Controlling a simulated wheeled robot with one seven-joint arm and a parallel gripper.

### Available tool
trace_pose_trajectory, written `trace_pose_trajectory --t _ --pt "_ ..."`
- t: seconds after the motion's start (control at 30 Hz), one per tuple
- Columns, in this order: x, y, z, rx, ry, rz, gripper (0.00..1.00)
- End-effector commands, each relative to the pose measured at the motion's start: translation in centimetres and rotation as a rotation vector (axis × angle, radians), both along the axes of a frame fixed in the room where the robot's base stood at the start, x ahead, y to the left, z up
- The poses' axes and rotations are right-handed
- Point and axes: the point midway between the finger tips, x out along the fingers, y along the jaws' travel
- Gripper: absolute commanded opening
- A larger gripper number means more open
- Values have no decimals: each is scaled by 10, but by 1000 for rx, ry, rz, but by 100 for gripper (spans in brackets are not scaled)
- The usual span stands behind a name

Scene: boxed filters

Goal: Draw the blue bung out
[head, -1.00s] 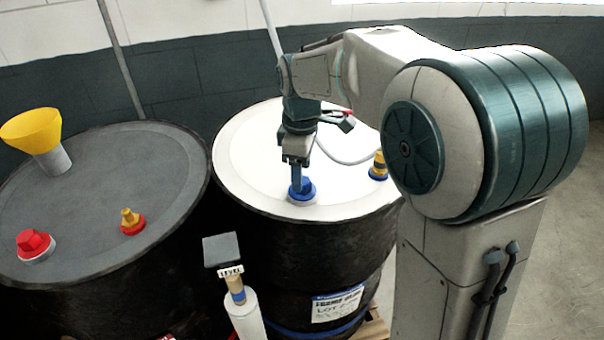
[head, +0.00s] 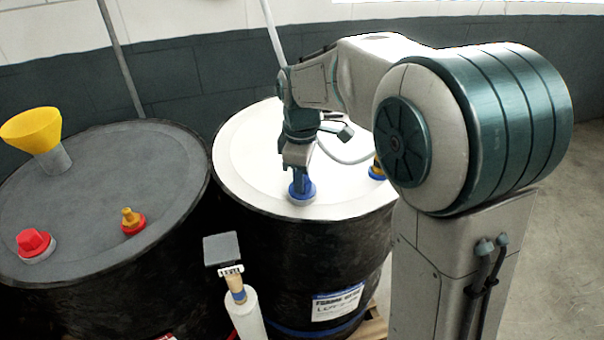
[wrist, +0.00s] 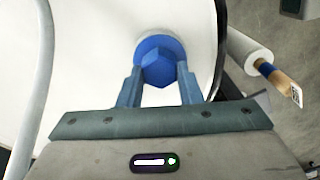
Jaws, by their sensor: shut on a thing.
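The blue bung (head: 302,190) sits at the near edge of the white lid (head: 245,150) of the right-hand black drum (head: 290,255). In the wrist view the bung (wrist: 160,62) shows a faceted head on a round blue base. My gripper (head: 299,186) points straight down over it. In the wrist view the two fingers of my gripper (wrist: 160,72) are shut on opposite sides of the bung's head. The bung's base appears to be still at lid level. The part of the bung below the lid is hidden.
A blue and yellow fitting (head: 377,168) stands on the same lid, right of my gripper. The left drum (head: 110,185) carries a red bung (head: 35,244), a small yellow and red fitting (head: 131,221) and a yellow funnel (head: 32,130). A white cylinder (head: 246,312) stands in front.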

Motion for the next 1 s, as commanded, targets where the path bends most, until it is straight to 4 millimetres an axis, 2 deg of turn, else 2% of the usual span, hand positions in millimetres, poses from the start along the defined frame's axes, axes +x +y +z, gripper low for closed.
trace_pose_trajectory --t 1.0 --pt "0 0 33 0 -2 0 10"
